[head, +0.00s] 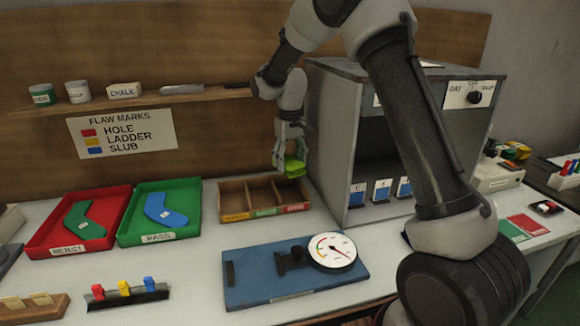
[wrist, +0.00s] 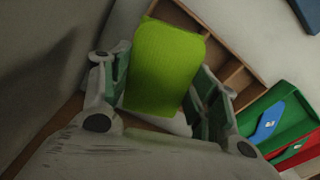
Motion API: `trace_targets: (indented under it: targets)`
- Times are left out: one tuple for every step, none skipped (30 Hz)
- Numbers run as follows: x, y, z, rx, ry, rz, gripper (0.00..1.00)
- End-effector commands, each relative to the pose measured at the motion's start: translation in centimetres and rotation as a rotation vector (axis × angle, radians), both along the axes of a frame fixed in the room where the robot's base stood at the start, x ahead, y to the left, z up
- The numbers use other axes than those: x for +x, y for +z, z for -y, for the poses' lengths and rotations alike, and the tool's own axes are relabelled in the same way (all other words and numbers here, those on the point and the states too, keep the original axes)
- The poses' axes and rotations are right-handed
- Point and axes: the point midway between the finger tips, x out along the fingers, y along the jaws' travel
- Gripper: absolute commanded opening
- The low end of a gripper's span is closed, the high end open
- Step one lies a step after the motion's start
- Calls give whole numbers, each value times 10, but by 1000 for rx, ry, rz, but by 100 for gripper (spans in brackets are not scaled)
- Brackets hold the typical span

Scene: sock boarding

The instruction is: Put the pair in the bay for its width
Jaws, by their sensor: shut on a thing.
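My gripper (head: 288,150) is shut on a bright lime-green folded pair (head: 294,166). It holds the pair above the wooden three-bay box (head: 233,189), toward its right side. In the wrist view the pair (wrist: 164,65) sits between the two fingers (wrist: 160,92) and hides part of the box (wrist: 246,79). The box has three bays with orange, green and red labels on its front edge. The label words are too small to read. The visible parts of the bays look empty. I cannot tell exactly which bay lies under the pair.
A red REJECT tray (head: 107,204) and a green PASS tray (head: 190,192) stand left, each holding a flat sock shape. A blue gauge board (head: 255,290) with a dial (head: 332,251) lies in front. A grey cabinet (head: 337,135) stands right of the box.

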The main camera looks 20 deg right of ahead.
Motion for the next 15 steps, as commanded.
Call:
trace_targets:
  targets:
    - [-1, 0, 0, 0, -74, -3, 32]
    - [-1, 0, 0, 0, -120, -5, 32]
    - [-2, 0, 0, -1, -173, -8, 32]
    - [-2, 0, 0, -1, -208, -9, 32]
    - [-2, 0, 0, -2, -237, -10, 32]
    - [-3, 0, 0, -2, -268, -11, 32]
    - [-3, 0, 0, -2, -285, -11, 32]
    - [-3, -1, 0, -1, -300, -11, 32]
    - [-3, -2, 0, -1, -312, -11, 32]
    - [-3, -3, 0, -1, -319, -11, 32]
    - [-3, -4, 0, -1, -322, -11, 32]
    - [-3, -6, 0, -1, -324, -12, 32]
    - [-3, -8, 0, -1, -324, -12, 32]
    - [-3, -11, 0, -2, -323, -13, 32]
    - [-3, -15, 0, -2, -323, -13, 32]
